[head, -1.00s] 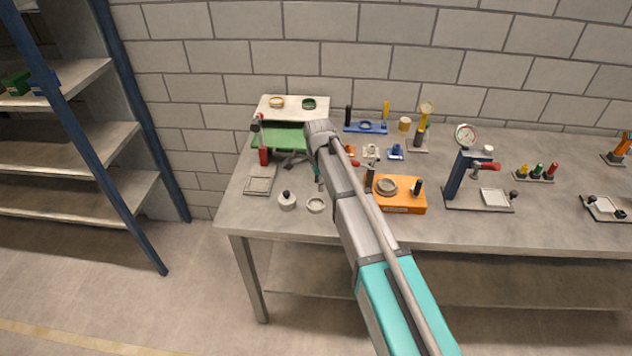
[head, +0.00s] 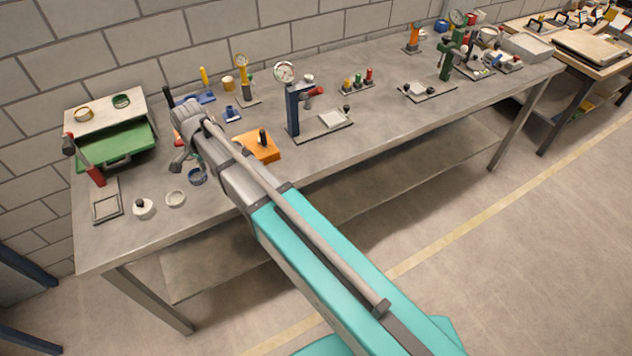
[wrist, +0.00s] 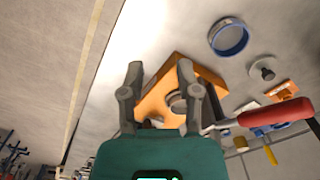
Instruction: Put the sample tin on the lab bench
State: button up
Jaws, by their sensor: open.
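No label shows which piece is the sample tin. A round open tin with a blue band (wrist: 228,37) lies on the lab bench (head: 385,100), apart from my gripper (wrist: 160,70). It also shows in the head view (head: 197,177), just left of my arm. In the wrist view my gripper is open, with nothing held between its fingers. An orange block (wrist: 195,72) with a round grey piece (wrist: 177,103) shows beyond the fingers.
A pale ring (head: 175,198), a knobbed white pot (head: 142,207) and a square frame (head: 106,207) lie near the bench's left end. A green tray (head: 115,148) and a red-handled lever (head: 88,165) stand behind. A dial-gauge stand (head: 292,105) rises right of the orange block.

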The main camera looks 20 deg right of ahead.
jog(key=s+d+n, duration=0.2)
jog(key=s+d, duration=0.2)
jog(key=d, duration=0.5)
jog(key=s+d+n, duration=0.3)
jog(key=s+d, duration=0.2)
jog(key=d, duration=0.5)
jog(key=s+d+n, duration=0.3)
jog(key=s+d, duration=0.2)
jog(key=d, duration=0.4)
jog(key=shift+d, duration=0.4)
jog(key=shift+a, duration=0.1)
